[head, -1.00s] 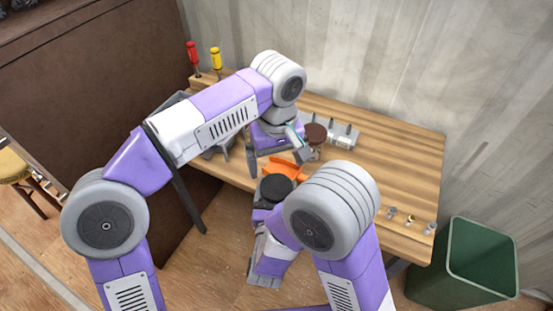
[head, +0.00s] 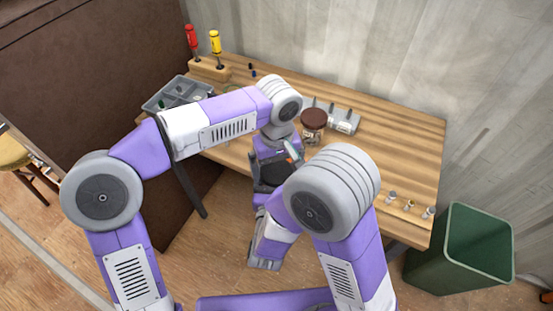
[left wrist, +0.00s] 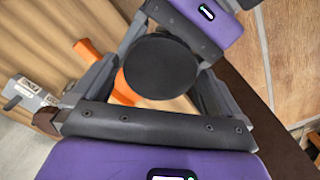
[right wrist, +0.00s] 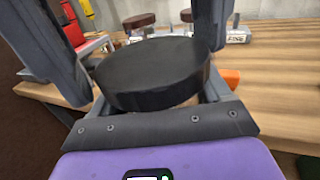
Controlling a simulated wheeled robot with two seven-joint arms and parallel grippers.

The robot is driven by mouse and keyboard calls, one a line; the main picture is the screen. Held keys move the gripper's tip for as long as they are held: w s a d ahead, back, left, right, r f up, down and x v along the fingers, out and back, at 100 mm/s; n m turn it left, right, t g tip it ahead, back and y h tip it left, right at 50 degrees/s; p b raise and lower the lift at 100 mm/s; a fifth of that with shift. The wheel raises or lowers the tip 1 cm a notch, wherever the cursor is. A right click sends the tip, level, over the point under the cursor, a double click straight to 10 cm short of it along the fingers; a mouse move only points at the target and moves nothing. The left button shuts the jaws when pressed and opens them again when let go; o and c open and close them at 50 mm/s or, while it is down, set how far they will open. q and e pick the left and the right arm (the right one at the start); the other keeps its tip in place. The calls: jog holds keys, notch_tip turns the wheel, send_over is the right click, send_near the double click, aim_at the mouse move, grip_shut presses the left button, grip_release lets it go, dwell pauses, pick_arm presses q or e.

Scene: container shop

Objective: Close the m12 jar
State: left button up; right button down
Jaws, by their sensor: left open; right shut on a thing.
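A black round lid (right wrist: 152,72) sits over a jar held out in front of the table's edge; it also shows from above in the left wrist view (left wrist: 160,66). My right gripper (head: 264,205) is shut on this jar below the lid. My left gripper (head: 270,160) is open, and its fingers stand on both sides of the lid; I cannot tell if they touch it. The jar's body is mostly hidden, so no label reads. I cannot tell whether the lid is seated tight.
The wooden table (head: 395,150) bears a jar with a brown lid (head: 313,115), a grey rack (head: 343,122), a grey tray (head: 180,92), screwdrivers (head: 215,42) and several small parts (head: 410,204). An orange object (left wrist: 124,88) lies near the front. A green bin (head: 480,250) stands right.

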pick_arm(q)
jog(key=c, duration=0.9)
jog(key=m, duration=0.4)
jog(key=shift+c, duration=0.2)
jog(key=m, duration=0.5)
jog(key=shift+m, duration=0.3)
jog(key=o, duration=0.9)
jog(key=shift+o, duration=0.2)
jog(key=shift+r, duration=2.25)
